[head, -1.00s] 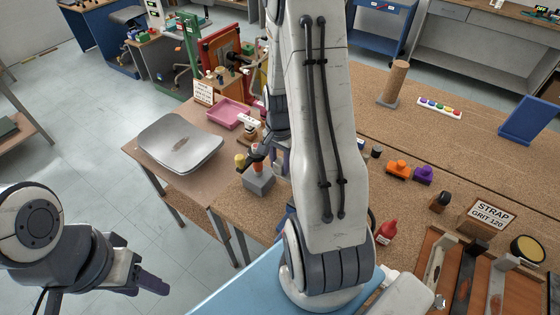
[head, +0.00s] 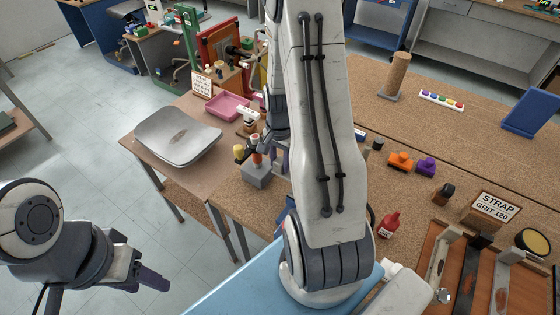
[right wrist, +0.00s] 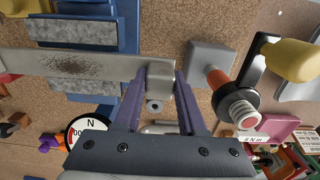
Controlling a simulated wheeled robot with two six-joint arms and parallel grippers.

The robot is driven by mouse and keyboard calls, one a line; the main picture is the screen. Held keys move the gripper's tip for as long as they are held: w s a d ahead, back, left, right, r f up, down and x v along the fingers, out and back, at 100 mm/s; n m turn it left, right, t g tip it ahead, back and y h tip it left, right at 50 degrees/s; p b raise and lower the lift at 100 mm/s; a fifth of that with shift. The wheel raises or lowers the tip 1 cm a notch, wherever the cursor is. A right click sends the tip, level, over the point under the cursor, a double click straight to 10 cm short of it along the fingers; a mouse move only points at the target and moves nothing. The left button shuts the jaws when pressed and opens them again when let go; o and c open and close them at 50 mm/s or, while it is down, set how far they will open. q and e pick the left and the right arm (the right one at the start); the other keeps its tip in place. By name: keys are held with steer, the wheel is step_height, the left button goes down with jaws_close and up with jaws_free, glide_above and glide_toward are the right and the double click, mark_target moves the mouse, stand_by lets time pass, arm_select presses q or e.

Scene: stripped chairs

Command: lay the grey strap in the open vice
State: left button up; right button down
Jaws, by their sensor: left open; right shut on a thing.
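The grey strap (right wrist: 110,66) is a long flat metal bar with a dark rusty patch and a block at its end. In the right wrist view my right gripper (right wrist: 160,76) is shut on that end block. The strap stretches left across the blue vice (right wrist: 129,30), along the gap between its two grey jaws. I cannot tell whether it rests in the vice or hangs above it. In the head view my right arm hides the strap and most of the vice. My left gripper (head: 150,279) is open and empty at lower left, away from the bench.
A grey stand with an orange-and-black top (right wrist: 218,85) and a yellow handle (right wrist: 290,60) are close right of my right gripper.

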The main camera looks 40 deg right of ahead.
steer(key=shift+f+b, duration=0.4)
steer(key=shift+f, duration=0.2)
stand_by(0.4)
steer(key=shift+c, duration=2)
jaws_free()
